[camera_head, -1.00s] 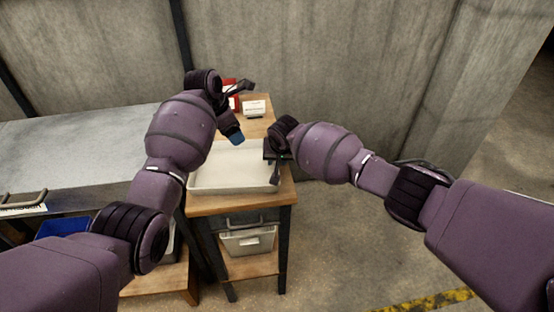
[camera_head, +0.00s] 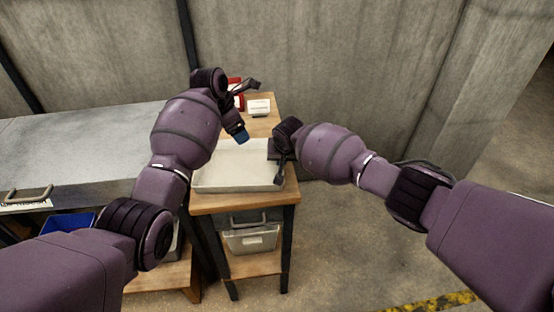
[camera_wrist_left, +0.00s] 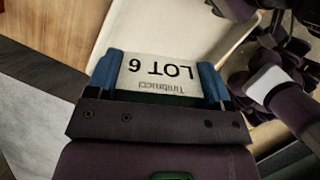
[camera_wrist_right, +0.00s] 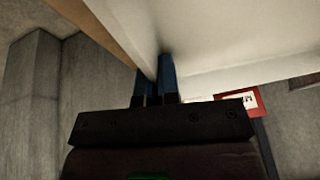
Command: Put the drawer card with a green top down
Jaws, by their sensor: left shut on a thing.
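A white card (camera_wrist_left: 160,72) printed "LOT 6" is between the blue fingers of my left gripper (camera_wrist_left: 162,78) in the left wrist view. Its lettering appears upside down, and a thin dark green strip shows at its edge by the gripper. My left gripper is shut on it, above the far part of the pale tray (camera_head: 240,187) in the head view (camera_head: 240,134). The card is hidden in the head view. My right gripper (camera_wrist_right: 157,80) has its fingers close together at the tray's wall; whether they pinch it is unclear.
The tray stands on a small wooden table (camera_head: 245,203). A red object (camera_head: 238,86) and a white label stand (camera_head: 259,107) are at its back. A metal counter (camera_head: 90,140) is at left, with a blue bin (camera_head: 68,223) below.

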